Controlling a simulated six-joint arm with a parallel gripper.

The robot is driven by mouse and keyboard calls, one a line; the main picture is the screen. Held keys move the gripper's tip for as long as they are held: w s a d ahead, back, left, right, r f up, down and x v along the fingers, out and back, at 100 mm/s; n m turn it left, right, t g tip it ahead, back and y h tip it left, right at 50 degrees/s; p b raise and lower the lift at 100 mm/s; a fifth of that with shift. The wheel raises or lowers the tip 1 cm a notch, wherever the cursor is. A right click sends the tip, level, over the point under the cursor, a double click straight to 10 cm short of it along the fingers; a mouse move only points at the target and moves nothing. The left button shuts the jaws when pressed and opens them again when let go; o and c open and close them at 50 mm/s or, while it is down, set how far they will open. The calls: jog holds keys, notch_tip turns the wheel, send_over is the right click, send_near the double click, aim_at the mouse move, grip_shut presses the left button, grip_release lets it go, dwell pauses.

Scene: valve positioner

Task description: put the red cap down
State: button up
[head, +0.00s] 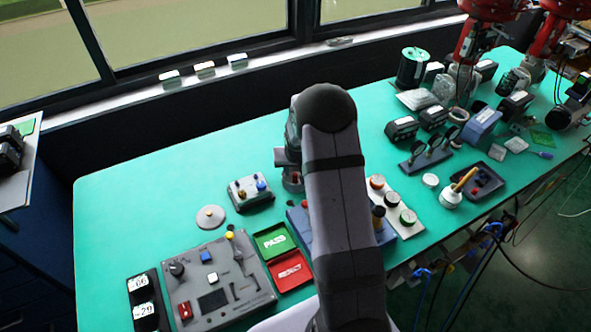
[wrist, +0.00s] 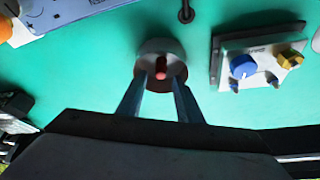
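My gripper (wrist: 160,80) points down, with its two fingers apart, in the wrist view. A small red cap (wrist: 160,67) stands between the fingertips, over the middle of a round grey piece (wrist: 151,47) with a dark reddish inside. I cannot tell whether the fingertips touch the cap or whether it rests on the round piece.
A small box with blue and yellow knobs (wrist: 252,65) is close on the right in the wrist view. The head view shows a grey control panel (head: 218,280), a green PASS tray (head: 273,241), a red REJECT tray (head: 291,271) and a pale disc (head: 210,218). The far-left bench is bare.

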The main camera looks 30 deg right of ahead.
aim_at(295, 176)
notch_tip(295, 176, up, 7)
jog(key=p, duration=0.5)
dwell(0.4)
jog(key=s+a+r+n+g, duration=0.1)
jog(key=s+a+r, duration=0.2)
jog(key=s, duration=0.6)
jog(key=s+a+r+n+g+y, duration=0.1)
jog(key=s+a+r+n, duration=0.1)
jog(key=s+a, duration=0.6)
jog(key=s+a+r+n+g, duration=0.1)
jog(key=s+a+r, duration=0.3)
jog(key=s, duration=0.8)
jog(key=shift+a+r+g+y, duration=0.4)
jog(key=shift+a+g, duration=0.1)
jog(key=shift+a, duration=0.5)
